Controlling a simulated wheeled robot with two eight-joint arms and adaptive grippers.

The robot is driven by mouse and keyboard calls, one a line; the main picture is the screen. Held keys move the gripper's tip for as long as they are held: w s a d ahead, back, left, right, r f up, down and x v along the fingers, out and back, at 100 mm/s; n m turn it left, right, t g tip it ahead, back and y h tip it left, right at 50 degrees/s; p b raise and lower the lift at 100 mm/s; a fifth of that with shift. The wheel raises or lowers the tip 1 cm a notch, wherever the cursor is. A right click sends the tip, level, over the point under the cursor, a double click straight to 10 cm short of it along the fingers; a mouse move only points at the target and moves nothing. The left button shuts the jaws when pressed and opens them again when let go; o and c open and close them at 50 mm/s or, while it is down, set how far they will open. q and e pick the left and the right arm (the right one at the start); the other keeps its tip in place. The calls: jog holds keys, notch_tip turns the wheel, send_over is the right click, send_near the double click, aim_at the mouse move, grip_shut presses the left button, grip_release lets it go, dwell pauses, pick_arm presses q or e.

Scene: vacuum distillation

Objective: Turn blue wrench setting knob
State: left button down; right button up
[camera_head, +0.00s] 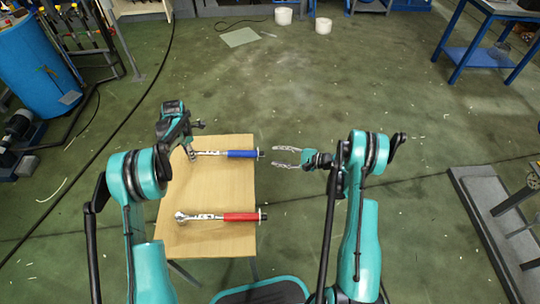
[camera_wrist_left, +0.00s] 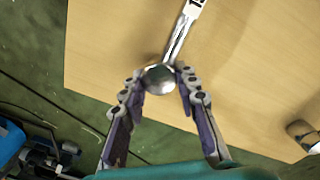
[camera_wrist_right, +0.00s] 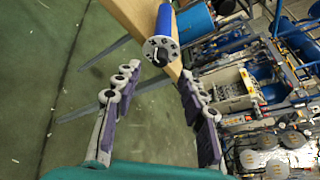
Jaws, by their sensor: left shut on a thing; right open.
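The blue wrench (camera_head: 242,154) lies on the wooden table, its metal head at the left and its blue handle pointing right. My left gripper (camera_head: 190,153) is shut on its head; the left wrist view shows the round metal head (camera_wrist_left: 160,79) between the fingers. My right gripper (camera_head: 275,157) is open and empty, just right of the handle end. In the right wrist view the blue handle (camera_wrist_right: 165,20) ends in a pale disc with a dark setting knob (camera_wrist_right: 159,50), which lies ahead of the open fingers (camera_wrist_right: 158,70), apart from them.
A red wrench (camera_head: 240,217) lies parallel, nearer the front of the wooden table (camera_head: 210,185). The handle ends of both wrenches reach past the table's right edge. Open green floor lies right of the table. A blue barrel (camera_head: 35,60) stands far left.

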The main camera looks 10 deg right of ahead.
jog(key=v, duration=0.7)
jog(key=shift+a, duration=0.1)
pick_arm(q)
jog(key=c, duration=1.1)
grip_release()
jog(key=shift+o, duration=0.2)
jog(key=shift+r, duration=0.1)
notch_tip(320, 180, up, 12)
jog(key=shift+s, duration=0.3)
jog(key=shift+d, duration=0.1)
